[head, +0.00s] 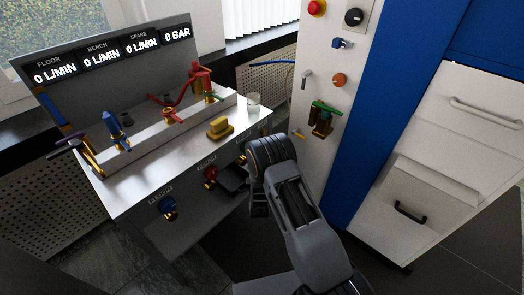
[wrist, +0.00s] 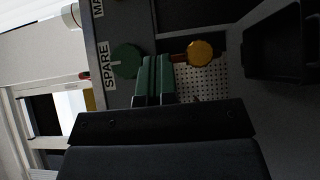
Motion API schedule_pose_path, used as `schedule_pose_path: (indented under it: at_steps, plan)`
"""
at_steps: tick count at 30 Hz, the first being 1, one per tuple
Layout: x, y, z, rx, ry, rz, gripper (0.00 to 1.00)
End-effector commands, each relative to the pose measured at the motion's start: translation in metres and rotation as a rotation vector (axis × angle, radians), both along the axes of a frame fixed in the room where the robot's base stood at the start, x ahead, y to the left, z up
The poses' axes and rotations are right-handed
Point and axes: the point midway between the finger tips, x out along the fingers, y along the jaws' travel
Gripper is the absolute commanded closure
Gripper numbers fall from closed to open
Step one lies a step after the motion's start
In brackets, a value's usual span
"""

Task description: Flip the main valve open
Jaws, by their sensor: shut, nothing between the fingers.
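A label starting "MA" (wrist: 98,8) is cut off at the top of the wrist view. I cannot tell which valve is the main valve. A "SPARE" label (wrist: 106,64) sits below it, beside a round green knob (wrist: 126,60). My gripper (wrist: 155,62) is shut and empty, its fingers together just right of the green knob. I cannot tell if they touch it. A yellow knob (wrist: 200,53) is farther right. In the head view, my arm hides most of the gripper. A dark-handled valve (head: 66,148) stands at the bench's left end; a pressure display (head: 176,34) reads 0 BAR.
The bench (head: 120,200) carries a blue valve (head: 115,130), red piping (head: 203,80), a yellow block (head: 219,127) and a glass (head: 253,103). Blue (head: 168,208) and red (head: 210,173) knobs sit on its front. A white panel with controls (head: 312,60) stands right.

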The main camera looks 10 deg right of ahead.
Motion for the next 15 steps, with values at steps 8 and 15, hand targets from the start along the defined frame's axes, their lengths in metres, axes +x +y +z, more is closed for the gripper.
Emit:
schedule_pose_path:
  at_steps: [8,15]
  plan:
    - [0.001,0.000,0.001,0.002,0.000,0.000,1.00]
    - [0.023,-0.004,0.000,0.005,-0.003,-0.001,1.00]
